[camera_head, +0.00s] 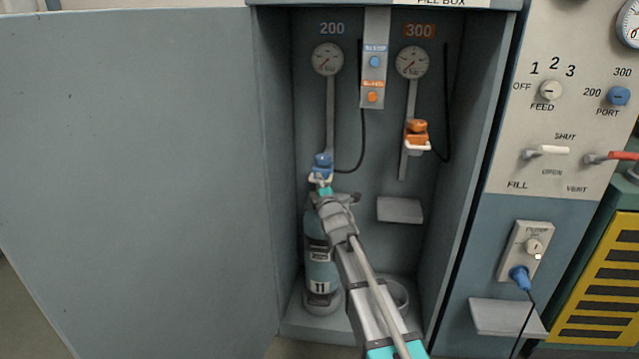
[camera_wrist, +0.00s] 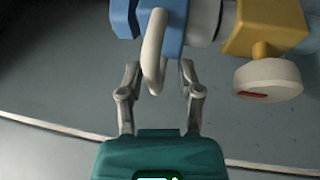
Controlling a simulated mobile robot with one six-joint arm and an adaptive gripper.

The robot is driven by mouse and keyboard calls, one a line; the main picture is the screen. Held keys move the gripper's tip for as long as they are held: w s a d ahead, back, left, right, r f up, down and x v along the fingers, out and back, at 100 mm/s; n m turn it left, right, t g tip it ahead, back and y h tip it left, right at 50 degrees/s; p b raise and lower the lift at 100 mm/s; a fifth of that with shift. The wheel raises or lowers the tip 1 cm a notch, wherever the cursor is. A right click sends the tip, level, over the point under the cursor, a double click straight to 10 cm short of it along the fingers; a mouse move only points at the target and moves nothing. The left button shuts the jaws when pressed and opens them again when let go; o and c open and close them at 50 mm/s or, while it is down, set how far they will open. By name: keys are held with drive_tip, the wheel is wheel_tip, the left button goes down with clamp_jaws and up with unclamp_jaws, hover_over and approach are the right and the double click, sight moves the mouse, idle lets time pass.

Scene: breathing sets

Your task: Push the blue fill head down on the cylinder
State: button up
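The blue fill head (camera_head: 323,161) hangs below the 200 gauge in the open fill box, with a pale handle (camera_head: 320,178) under it. The grey-blue cylinder (camera_head: 320,268), labelled 11, stands upright below; my arm covers part of its top. In the wrist view the blue fill head (camera_wrist: 177,22) is at the top, its pale loop handle (camera_wrist: 154,50) hanging down between my fingers. My gripper (camera_wrist: 160,75) is open, with a gap on both sides of the handle. A brass valve (camera_wrist: 264,25) with a pale knob (camera_wrist: 268,80) is right of the head. Whether head and cylinder touch is unclear.
An orange fill head (camera_head: 416,132) hangs under the 300 gauge. A small grey shelf (camera_head: 400,209) is on the back wall, and an empty ring holder (camera_head: 394,296) stands right of the cylinder. The box's right wall and control panel (camera_head: 560,120) bound the right side.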

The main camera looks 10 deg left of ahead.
drive_tip(key=shift+r, duration=0.25)
wheel_tip(320, 180, up, 12)
drive_tip(key=p, duration=1.3)
drive_tip(key=b+v, duration=0.3)
drive_tip(key=v, duration=1.1)
drive_tip(key=s+d+r+m+g+h+p, duration=0.1)
drive_tip(key=s+d+m+g+h+p, duration=0.1)
drive_tip(key=d+m+p, duration=0.4)
drive_tip(key=s+d+r+m+g+h+p, duration=0.1)
drive_tip(key=d+m+g+h+p, duration=0.4)
drive_tip(key=d+p, duration=0.6)
drive_tip(key=s+m+g, duration=0.1)
drive_tip(key=m, duration=0.1)
drive_tip(key=shift+m+h, duration=0.3)
drive_tip(key=shift+s+d+f+g, duration=0.1)
drive_tip(key=shift+s+f+g, duration=0.05)
drive_tip(key=shift+g, duration=0.15)
